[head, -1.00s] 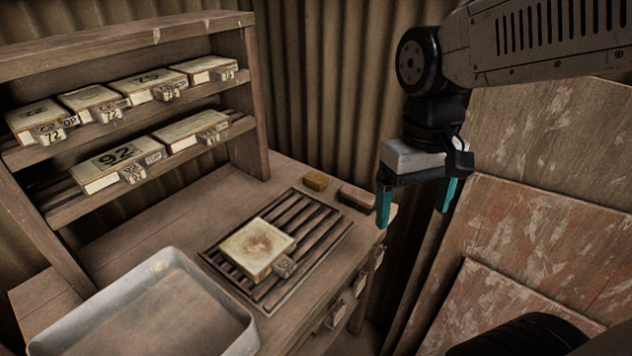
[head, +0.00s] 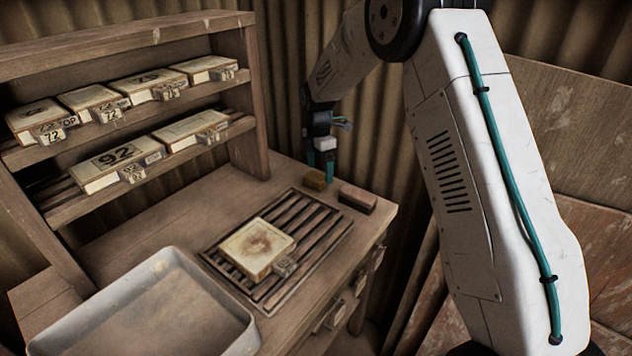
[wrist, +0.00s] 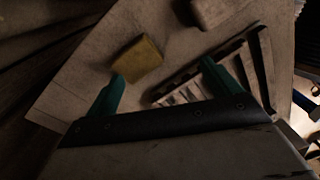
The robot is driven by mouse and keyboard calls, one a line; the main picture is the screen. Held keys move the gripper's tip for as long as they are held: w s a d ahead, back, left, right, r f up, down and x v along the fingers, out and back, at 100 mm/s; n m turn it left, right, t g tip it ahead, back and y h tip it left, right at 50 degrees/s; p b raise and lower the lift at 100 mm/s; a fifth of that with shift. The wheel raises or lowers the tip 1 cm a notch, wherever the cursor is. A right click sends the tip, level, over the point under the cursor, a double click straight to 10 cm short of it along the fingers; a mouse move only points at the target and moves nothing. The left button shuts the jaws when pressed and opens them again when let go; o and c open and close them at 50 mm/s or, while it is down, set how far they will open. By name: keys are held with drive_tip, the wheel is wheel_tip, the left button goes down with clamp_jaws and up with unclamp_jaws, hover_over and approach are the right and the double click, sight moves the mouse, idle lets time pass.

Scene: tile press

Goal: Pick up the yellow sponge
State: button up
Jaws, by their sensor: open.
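The yellow sponge (head: 315,181) is a small block lying on the wooden bench top near its back edge. My gripper (head: 321,169) is over that back corner, its teal fingers pointing down, close above or behind the sponge; the exact gap cannot be told. In the wrist view the sponge (wrist: 138,60) lies just beyond the tip of the left finger, off-centre to the left. My gripper (wrist: 160,78) is open there, with nothing between its fingers.
A brown block (head: 357,198) lies right of the sponge. A slatted rack (head: 318,226) bears a square tile mould (head: 256,249) in front. A metal tray (head: 92,316) stands front left. A shelf (head: 247,150) with several labelled moulds rises at left. Corrugated wall (head: 285,90) stands close behind.

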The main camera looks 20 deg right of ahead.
sight(316, 176)
drive_tip(key=shift+w+r+n+t, duration=0.2)
drive_tip(key=shift+w+r+n, duration=0.2)
drive_tip(key=shift+w+n, duration=0.2)
drive_tip(key=shift+w+r+n+t, duration=0.2)
drive_tip(key=shift+w+r+n, duration=0.15)
drive_tip(key=shift+w+n, duration=0.2)
drive_tip(key=shift+w+r+n, duration=0.2)
drive_tip(key=shift+n, duration=0.35)
drive_tip(key=shift+f+n, duration=0.15)
drive_tip(key=shift+n, duration=0.65)
wheel_tip(316, 176, down, 8)
drive_tip(key=shift+w+a+r, duration=0.1)
drive_tip(key=shift+a+r, duration=0.05)
drive_tip(key=c, duration=1.1)
drive_tip(key=shift+r, duration=0.1)
wheel_tip(316, 176, up, 10)
drive_tip(key=shift+f, duration=0.1)
